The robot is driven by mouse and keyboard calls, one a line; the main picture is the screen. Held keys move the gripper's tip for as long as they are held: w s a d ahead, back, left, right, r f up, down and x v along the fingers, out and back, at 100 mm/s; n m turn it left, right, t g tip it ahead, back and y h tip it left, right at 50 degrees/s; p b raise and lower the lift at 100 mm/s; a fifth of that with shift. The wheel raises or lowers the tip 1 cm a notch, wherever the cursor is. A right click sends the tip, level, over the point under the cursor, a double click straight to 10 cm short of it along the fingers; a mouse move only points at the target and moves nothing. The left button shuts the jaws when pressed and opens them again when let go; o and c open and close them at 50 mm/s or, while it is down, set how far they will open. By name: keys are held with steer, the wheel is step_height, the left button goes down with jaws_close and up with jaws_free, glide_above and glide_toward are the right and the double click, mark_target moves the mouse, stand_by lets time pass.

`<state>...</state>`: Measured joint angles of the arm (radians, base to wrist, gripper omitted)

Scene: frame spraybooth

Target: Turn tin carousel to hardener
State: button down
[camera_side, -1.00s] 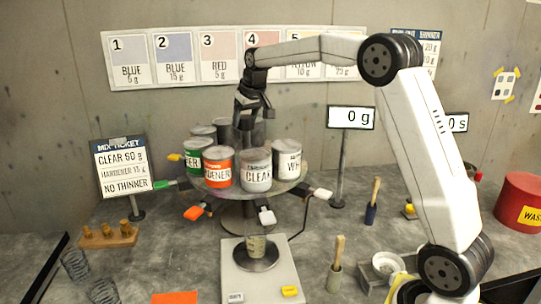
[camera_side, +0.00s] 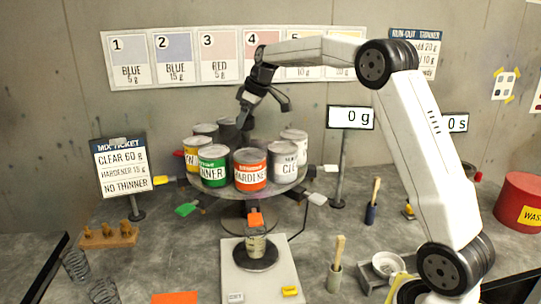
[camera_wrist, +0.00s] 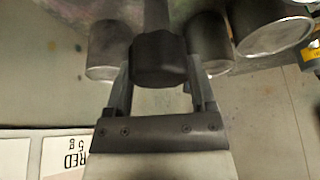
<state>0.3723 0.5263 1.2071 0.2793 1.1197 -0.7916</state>
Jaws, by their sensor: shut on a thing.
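The round tin carousel (camera_side: 225,198) stands behind the scale. Its orange HARDENER tin (camera_side: 250,170) faces front, with an orange tab (camera_side: 255,218) pointing forward above the cup (camera_side: 256,246) on the scale. A green THINNER tin (camera_side: 213,167) and a yellow tin (camera_side: 191,154) are to its left; a grey CLEAR tin (camera_side: 283,161) is to its right. My gripper (camera_side: 244,118) reaches in over the carousel's middle from behind the front tins. In the wrist view its fingers (camera_wrist: 160,80) are shut on a dark knob (camera_wrist: 160,58). The side view partly hides this grip.
The scale (camera_side: 282,272) stands in front and its display (camera_side: 350,117) reads 0 g. A mix ticket (camera_side: 121,168) stands left, reading clear 60 g, hardener 15 g, no thinner. Brushes, a wooden rack (camera_side: 108,238) and a red waste bin (camera_side: 522,198) lie around.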

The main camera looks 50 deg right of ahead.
steer(key=shift+r, duration=0.15)
jaws_free()
stand_by(0.4)
steer(key=v, duration=0.7)
steer(key=shift+r, duration=0.3)
steer(key=shift+s, duration=0.1)
